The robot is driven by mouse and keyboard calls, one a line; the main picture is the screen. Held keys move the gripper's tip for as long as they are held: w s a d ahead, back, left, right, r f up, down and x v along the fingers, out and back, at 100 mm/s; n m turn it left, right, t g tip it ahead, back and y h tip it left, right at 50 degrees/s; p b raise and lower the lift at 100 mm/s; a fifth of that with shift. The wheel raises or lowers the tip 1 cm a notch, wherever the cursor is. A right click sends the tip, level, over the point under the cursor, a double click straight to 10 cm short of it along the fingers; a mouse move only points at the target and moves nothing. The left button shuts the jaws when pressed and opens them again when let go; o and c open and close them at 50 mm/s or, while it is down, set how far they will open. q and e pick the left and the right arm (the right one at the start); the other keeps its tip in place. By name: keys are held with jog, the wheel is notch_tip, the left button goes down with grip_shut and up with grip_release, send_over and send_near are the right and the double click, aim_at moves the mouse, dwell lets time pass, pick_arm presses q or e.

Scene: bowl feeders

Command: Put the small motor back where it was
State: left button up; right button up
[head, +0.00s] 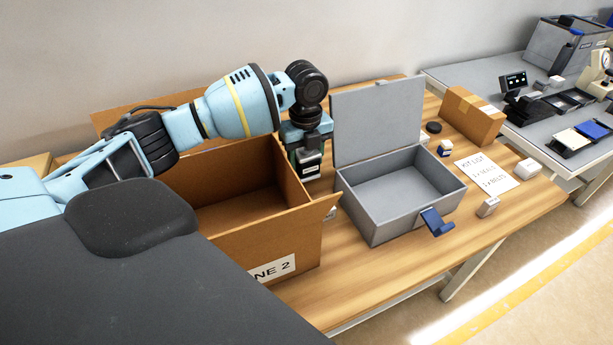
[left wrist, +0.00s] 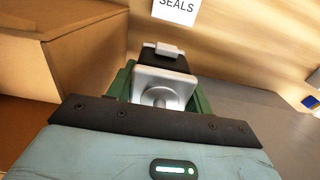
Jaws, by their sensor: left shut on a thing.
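My left gripper (head: 308,168) hangs between the open cardboard box and the raised lid of the grey case. In the left wrist view its green fingers are shut on the small motor (left wrist: 163,88), which has a silver face with a round boss and a dark body. In the head view the motor is hard to tell apart from the gripper. The open cardboard box (head: 262,236), marked "NE 2", is left of the gripper. The open grey case (head: 408,217) is to its right and looks empty. My right gripper is out of view.
A paper marked "KIT LIST" (head: 479,174), several small boxes, a dark disc (head: 433,128) and a closed carton (head: 470,117) lie right of the case. A "SEALS" label (left wrist: 174,10) shows in the left wrist view. The table's front strip is mostly clear.

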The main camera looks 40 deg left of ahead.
aim_at(306, 177)
pick_arm(q)
jog(key=shift+f, duration=3.15)
jog(key=o, duration=1.5)
notch_tip(306, 177, up, 12)
jog(key=shift+r, duration=0.1)
